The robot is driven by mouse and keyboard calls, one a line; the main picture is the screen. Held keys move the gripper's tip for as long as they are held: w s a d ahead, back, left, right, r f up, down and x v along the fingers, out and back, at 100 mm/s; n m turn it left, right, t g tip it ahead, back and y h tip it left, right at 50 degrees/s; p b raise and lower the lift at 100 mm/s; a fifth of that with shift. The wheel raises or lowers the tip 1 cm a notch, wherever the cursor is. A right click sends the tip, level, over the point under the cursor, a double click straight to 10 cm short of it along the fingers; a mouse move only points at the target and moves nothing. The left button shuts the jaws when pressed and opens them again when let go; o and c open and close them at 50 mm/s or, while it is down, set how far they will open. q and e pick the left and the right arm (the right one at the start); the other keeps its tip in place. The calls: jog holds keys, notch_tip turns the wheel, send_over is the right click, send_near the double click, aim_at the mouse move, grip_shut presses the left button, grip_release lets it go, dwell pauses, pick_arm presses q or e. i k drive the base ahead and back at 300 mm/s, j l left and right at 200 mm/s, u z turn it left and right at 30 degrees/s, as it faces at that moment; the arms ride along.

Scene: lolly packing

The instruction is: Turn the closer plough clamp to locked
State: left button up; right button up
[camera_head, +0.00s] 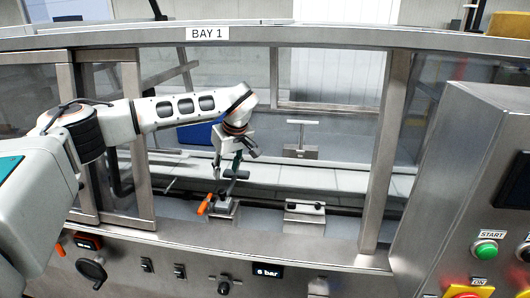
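An orange lever (206,204) sticks out at the left of a small metal block (224,213) inside the machine opening; it looks like a clamp handle, tilted, with its lower end toward the front. My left gripper (230,172) reaches in from the left and points down just above this block and lever. Its dark fingers are small and partly overlap the block's top, so I cannot tell whether they touch the lever or how far they are apart. A second metal block (305,215) with a dark bar on top stands to the right. My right gripper is not in view.
A metal T-shaped fixture (301,140) stands farther back near a pale conveyor strip (345,180). Steel frame posts (385,150) bound the opening. A control panel (480,170) with a green START button (485,249) stands at the right. Knobs and a "6 bar" display (268,271) line the front.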

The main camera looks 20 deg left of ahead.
aim_at(206, 202)
jog(key=k, duration=1)
